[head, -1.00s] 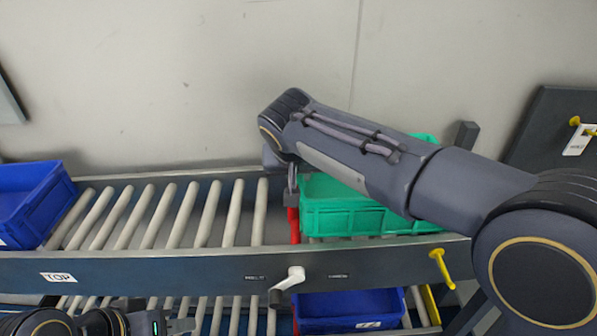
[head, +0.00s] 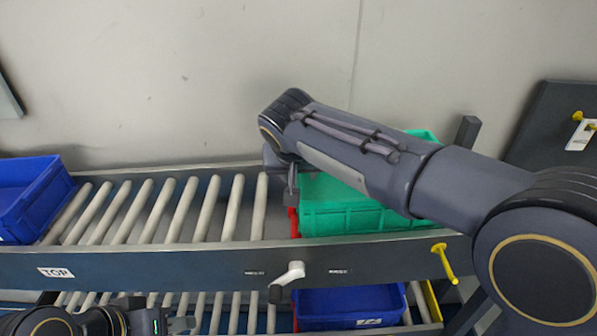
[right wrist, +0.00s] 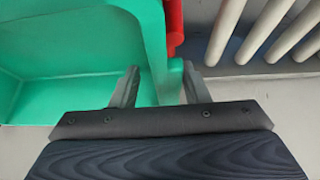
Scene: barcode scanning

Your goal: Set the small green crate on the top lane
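The small green crate (head: 350,219) stands on the right part of the top lane (head: 140,262), just right of a red bar (head: 294,222). My right arm hides much of its top. My right gripper (head: 291,190) points down at the crate's left end. In the right wrist view its fingers (right wrist: 160,85) are apart, astride the wall of the green crate (right wrist: 90,60), one inside and one outside; I see no clear grip on the wall. My left gripper (head: 182,325) is low at the left, by the lower lane, and its fingertips are too small to judge.
A blue crate (head: 32,205) sits at the top lane's left end. Another blue crate (head: 350,306) is on the lower lane. Bare rollers (head: 185,210) lie between the left blue crate and the red bar. A white handle (head: 290,278) and a yellow peg (head: 445,262) project in front.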

